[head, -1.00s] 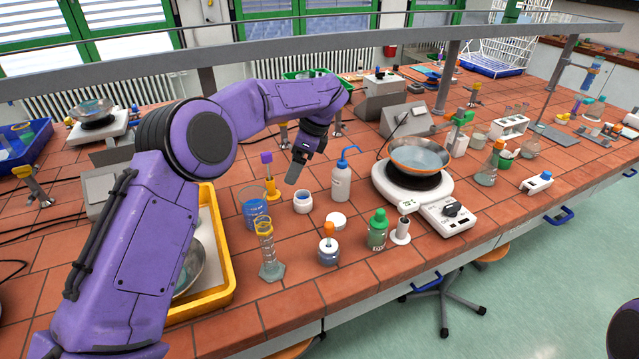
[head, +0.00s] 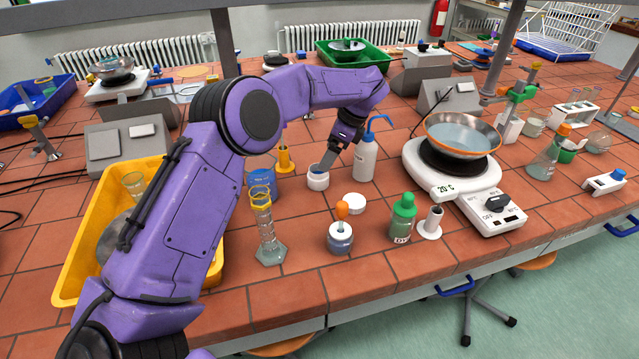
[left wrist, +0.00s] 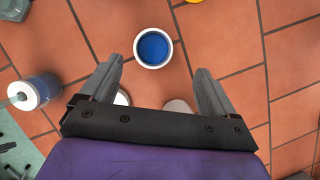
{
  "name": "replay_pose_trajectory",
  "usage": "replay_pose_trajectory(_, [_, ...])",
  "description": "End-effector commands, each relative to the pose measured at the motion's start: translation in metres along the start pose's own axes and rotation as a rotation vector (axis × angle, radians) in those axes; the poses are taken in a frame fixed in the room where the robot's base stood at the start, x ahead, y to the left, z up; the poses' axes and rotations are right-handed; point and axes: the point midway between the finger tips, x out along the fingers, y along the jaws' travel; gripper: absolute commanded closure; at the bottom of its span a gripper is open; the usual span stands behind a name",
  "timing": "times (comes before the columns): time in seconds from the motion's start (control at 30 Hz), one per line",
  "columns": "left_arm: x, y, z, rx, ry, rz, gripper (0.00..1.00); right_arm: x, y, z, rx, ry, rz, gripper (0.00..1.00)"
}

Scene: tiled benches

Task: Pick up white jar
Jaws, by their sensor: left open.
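The white jar (head: 318,181) is small, round and upright on the tiled bench, between the blue-filled beaker and the wash bottle. In the left wrist view the jar (left wrist: 137,52) shows from above, lidless, with blue contents. My left gripper (head: 324,166) is open just above the jar in the head view, partly covering its rim. In the left wrist view my left gripper (left wrist: 160,66) has its fingers spread, with the jar just beyond the tips and nothing between them. A loose white lid (head: 355,202) lies on the bench in front of the jar. My right gripper is out of view.
The beaker (head: 261,188) stands left of the jar, the wash bottle (head: 365,162) close on its right. In front are a measuring cylinder (head: 266,232), an orange-topped bottle (head: 340,238) and a green-capped bottle (head: 403,222). A hotplate (head: 423,170) stands farther right.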

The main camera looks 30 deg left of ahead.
Motion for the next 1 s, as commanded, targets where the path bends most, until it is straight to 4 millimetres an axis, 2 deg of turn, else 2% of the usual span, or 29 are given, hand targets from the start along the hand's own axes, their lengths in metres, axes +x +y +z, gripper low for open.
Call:
replay_pose_trajectory(0.1, [0.019, 0.001, 0.002, 0.001, -0.001, 0.004, 0.11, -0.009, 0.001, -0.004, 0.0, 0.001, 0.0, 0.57])
replay_pose_trajectory(0.23, [0.033, 0.002, 0.003, 0.001, -0.001, 0.001, 0.11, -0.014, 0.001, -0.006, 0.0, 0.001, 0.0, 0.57])
replay_pose_trajectory(0.4, [0.059, 0.01, 0.008, 0.002, -0.001, 0.005, 0.11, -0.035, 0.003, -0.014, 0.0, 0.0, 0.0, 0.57])
replay_pose_trajectory(0.5, [0.076, 0.009, 0.006, 0.0, -0.001, 0.002, 0.11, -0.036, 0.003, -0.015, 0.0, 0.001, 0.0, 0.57])
replay_pose_trajectory(0.77, [0.084, 0.008, 0.005, -0.001, 0.001, -0.001, 0.11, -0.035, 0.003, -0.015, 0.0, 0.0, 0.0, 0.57])
replay_pose_trajectory(0.97, [0.084, 0.008, 0.005, -0.001, 0.001, -0.001, 0.73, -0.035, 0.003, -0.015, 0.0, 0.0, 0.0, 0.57])
replay_pose_trajectory(1.0, [0.084, 0.008, 0.005, -0.001, 0.001, -0.001, 0.74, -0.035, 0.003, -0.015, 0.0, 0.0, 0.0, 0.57])
